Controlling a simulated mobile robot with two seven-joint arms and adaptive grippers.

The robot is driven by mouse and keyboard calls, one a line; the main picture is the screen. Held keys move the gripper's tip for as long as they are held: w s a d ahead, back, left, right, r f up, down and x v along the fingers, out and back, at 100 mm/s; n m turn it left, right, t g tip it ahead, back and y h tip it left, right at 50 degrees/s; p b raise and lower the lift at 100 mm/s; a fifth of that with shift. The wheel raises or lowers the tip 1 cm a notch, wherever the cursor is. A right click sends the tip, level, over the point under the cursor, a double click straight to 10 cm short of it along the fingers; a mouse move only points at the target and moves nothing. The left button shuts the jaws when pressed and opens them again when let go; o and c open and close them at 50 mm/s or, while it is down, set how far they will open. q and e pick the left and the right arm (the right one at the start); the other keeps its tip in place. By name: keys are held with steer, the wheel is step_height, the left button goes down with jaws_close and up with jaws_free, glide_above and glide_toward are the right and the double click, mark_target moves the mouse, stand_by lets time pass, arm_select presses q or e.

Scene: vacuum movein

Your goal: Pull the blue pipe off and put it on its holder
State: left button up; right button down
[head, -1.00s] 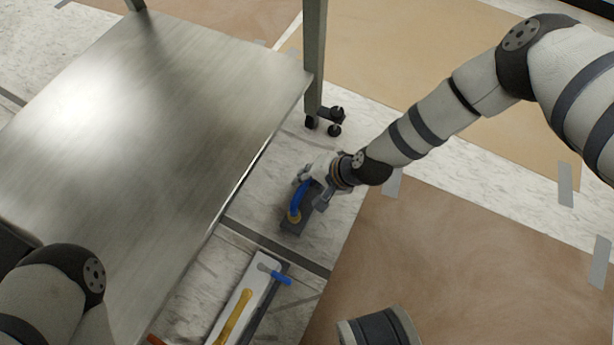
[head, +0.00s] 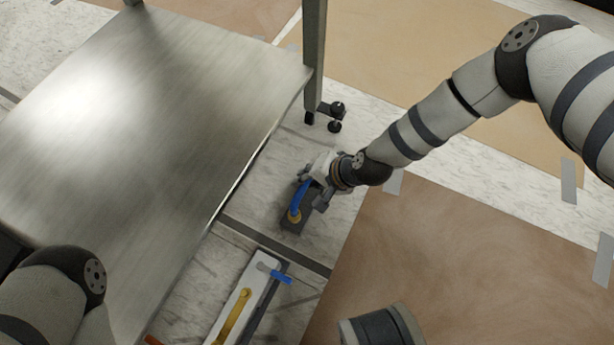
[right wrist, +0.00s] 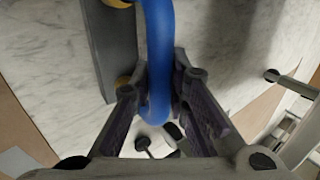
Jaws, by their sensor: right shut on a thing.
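The blue pipe (head: 300,200) is a curved tube over a dark grey block (head: 301,221) on the floor beside the metal table. A yellow fitting (head: 294,216) shows at its near end. My right gripper (head: 318,187) reaches down at the block. In the right wrist view its two fingers (right wrist: 160,88) are shut on the blue pipe (right wrist: 160,45). A second yellow fitting (right wrist: 123,81) shows on the block by the left finger. Whether the pipe end there is seated is hidden by the finger. My left gripper is out of view. I cannot tell which thing is the holder.
A metal table (head: 150,120) fills the left, its edge close to my right gripper. A table leg with a caster (head: 333,118) stands behind. Nearer lies a white piece (head: 240,285) with a yellow bar (head: 233,315) and a blue-ended handle (head: 281,277).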

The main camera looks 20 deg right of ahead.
steer(key=c, duration=1.5)
jaws_free()
steer(key=shift+o, duration=0.2)
steer(key=v, duration=1.2)
